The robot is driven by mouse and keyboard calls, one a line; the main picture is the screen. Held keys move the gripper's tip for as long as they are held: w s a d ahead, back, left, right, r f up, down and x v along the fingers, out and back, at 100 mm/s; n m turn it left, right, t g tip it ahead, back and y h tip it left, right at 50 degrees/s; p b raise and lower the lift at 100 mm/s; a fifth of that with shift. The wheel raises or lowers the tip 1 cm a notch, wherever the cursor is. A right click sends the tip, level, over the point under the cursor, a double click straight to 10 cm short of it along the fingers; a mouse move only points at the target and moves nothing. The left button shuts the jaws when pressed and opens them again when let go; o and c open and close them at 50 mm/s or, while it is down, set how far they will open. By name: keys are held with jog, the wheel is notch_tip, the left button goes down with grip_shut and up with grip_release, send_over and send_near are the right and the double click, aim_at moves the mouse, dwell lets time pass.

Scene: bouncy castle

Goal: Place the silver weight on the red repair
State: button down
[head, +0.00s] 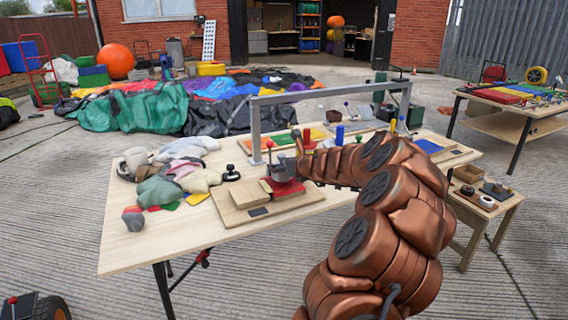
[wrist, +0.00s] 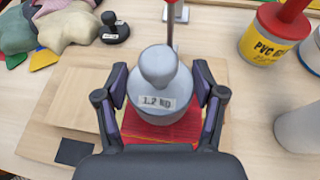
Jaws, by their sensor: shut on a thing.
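The silver weight (wrist: 160,80), a rounded body with a knob on top and a "1.2 KG" label, stands upright between the fingers of my gripper (wrist: 160,105). The gripper is shut on it from both sides. In the head view the weight (head: 282,170) shows at the end of my arm. The red repair (wrist: 190,128) lies directly beneath the weight on a pale wooden board (wrist: 60,105); it also shows in the head view (head: 290,188). The weight hides part of the red repair. Whether its base touches the red surface I cannot tell.
A black weight (head: 231,173) stands left of the board, near a pile of fabric and sandbags (head: 175,172). A PVC can (wrist: 270,38) with a red top stands at the right. A grey metal frame (head: 330,95) spans the table behind.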

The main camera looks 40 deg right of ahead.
jog(key=shift+f, duration=0.75)
jog(key=shift+c, duration=0.6)
grip_release()
jog(key=shift+f, duration=0.15)
jog(key=shift+s+r, duration=0.3)
jog(key=p+v, duration=0.1)
jog(key=v, duration=1)
jog(key=shift+s+p, duration=0.2)
jog(key=shift+p, duration=0.2)
jog(key=shift+a, duration=0.2)
